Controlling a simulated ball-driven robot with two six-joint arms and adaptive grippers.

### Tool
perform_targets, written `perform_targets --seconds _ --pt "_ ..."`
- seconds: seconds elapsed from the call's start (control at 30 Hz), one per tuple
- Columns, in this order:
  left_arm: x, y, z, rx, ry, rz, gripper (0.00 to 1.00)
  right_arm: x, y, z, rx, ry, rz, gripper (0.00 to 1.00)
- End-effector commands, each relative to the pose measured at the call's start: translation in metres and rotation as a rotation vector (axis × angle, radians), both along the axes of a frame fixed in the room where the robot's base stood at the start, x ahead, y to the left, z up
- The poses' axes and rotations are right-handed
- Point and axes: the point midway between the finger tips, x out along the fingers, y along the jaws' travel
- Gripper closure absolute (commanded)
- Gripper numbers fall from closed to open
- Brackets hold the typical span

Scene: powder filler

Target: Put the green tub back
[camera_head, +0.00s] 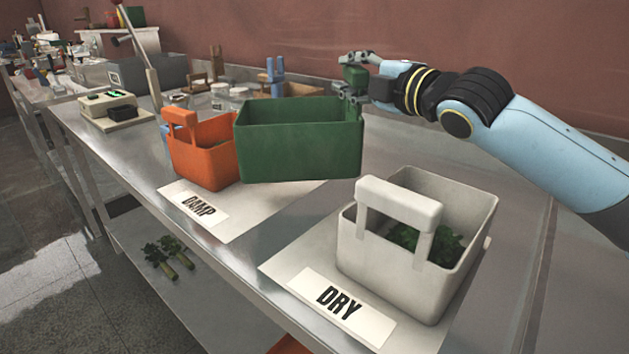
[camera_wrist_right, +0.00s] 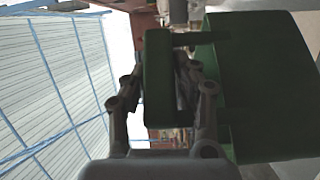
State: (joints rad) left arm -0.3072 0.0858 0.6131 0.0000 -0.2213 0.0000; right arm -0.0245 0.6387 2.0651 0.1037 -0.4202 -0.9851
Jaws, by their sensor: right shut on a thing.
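The green tub (camera_head: 300,150) shows in the head view above the DAMP mat (camera_head: 245,212), beside the orange tub (camera_head: 205,160). It looks lifted and slightly tilted. My right gripper (camera_head: 352,78) is at its right back side, shut on the tub's green handle. In the right wrist view the fingers (camera_wrist_right: 158,90) close around the handle, with the tub's body (camera_wrist_right: 265,90) to the right. The tub's inside is mostly hidden. My left gripper is not in view.
A white tub (camera_head: 385,245) with green leaves stands on the DRY mat (camera_head: 300,255) at the front right. A scale (camera_head: 112,108), a grey bin (camera_head: 150,72) and small jars stand farther back. Green vegetables (camera_head: 168,257) lie on the lower shelf. The bench behind the white tub is clear.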

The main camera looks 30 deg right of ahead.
Motion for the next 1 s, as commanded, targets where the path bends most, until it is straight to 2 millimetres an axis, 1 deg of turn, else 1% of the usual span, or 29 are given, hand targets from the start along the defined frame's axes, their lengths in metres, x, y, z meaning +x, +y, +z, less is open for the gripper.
perform_targets --seconds 0.03,0.1,0.2,0.37,0.57,0.63,0.8,0.83,0.97,1.0 --pt "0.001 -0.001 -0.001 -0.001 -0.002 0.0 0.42 0.0 0.0 -0.012 0.005 0.002 -0.001 1.0" --pt "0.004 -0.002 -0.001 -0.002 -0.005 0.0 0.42 0.0 0.0 -0.026 0.004 0.002 -0.001 1.0" --pt "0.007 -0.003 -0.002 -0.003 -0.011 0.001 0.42 -0.001 0.001 -0.041 0.004 0.0 0.0 1.0" --pt "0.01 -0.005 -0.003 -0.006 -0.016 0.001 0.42 0.0 0.001 -0.054 0.002 -0.001 0.0 1.0" --pt "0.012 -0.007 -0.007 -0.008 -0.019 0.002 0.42 -0.001 0.001 -0.083 0.005 0.001 0.0 1.0" --pt "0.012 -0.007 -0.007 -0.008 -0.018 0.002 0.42 -0.001 0.001 -0.088 0.002 -0.002 0.0 1.0" --pt "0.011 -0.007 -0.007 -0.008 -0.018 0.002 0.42 -0.001 0.001 -0.087 0.0 -0.002 0.001 1.0" --pt "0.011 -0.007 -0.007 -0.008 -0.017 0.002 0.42 -0.001 0.0 -0.088 0.0 0.001 0.0 0.69" --pt "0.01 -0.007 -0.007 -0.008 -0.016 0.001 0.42 -0.001 0.0 -0.088 0.0 0.0 0.0 0.52" --pt "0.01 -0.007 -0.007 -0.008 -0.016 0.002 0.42 -0.001 0.0 -0.088 0.0 0.0 0.0 0.5"
